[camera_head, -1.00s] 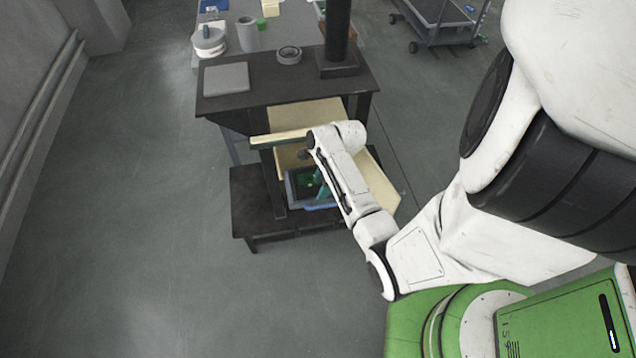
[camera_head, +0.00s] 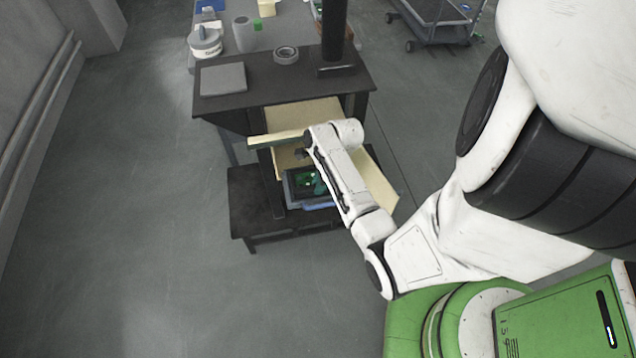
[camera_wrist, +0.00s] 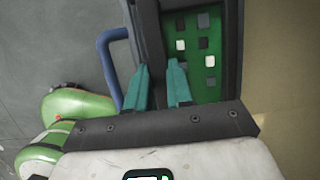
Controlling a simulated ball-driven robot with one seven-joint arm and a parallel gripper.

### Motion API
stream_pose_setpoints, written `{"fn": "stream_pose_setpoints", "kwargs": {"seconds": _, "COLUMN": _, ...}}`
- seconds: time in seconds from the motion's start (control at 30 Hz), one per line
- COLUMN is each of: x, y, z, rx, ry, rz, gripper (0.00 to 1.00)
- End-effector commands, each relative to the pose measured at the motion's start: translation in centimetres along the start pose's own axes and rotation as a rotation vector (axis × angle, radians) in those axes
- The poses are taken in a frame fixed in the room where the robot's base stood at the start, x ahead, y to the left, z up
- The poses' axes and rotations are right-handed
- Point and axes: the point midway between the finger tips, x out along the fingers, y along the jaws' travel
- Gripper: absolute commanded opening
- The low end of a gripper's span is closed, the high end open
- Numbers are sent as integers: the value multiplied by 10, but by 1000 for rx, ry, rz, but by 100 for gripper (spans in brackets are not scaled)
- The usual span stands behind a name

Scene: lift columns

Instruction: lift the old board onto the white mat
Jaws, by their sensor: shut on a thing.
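The old board (camera_wrist: 209,80) is a green plate with dark and white squares, inside a dark grey frame (camera_wrist: 236,50) in the wrist view. In the head view it shows as a small green patch (camera_head: 303,182) on the low shelf under the drawer. My gripper (camera_wrist: 157,66) has teal fingers shut on a dark strip along the board's left edge. I cannot tell whether this strip is part of the board or of the frame. My wrist hides part of it in the head view. I cannot make out a white mat.
A blue handle (camera_wrist: 106,65) sticks out left of the frame. A cream-lined drawer (camera_head: 380,185) stands open close around my wrist. The black table above (camera_head: 270,95) holds a grey square plate (camera_head: 223,79), a ring (camera_head: 286,54) and a column (camera_head: 335,35). Floor at left is clear.

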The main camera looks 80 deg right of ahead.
Motion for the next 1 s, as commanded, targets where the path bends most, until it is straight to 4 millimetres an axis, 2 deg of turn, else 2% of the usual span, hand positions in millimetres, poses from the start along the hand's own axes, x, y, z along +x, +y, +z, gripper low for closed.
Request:
{"fn": "stream_pose_setpoints", "kwargs": {"seconds": 0.4, "x": -70, "y": -1, "z": 22, "rx": -3, "ry": -1, "rz": -4, "gripper": 0}}
{"fn": "stream_pose_setpoints", "kwargs": {"seconds": 0.5, "x": -82, "y": -1, "z": 26, "rx": -3, "ry": 0, "rz": -3, "gripper": 0}}
{"fn": "stream_pose_setpoints", "kwargs": {"seconds": 0.7, "x": -94, "y": 0, "z": 29, "rx": -1, "ry": 0, "rz": -1, "gripper": 0}}
{"fn": "stream_pose_setpoints", "kwargs": {"seconds": 1.0, "x": -96, "y": 0, "z": 30, "rx": 0, "ry": 0, "rz": -1, "gripper": 0}}
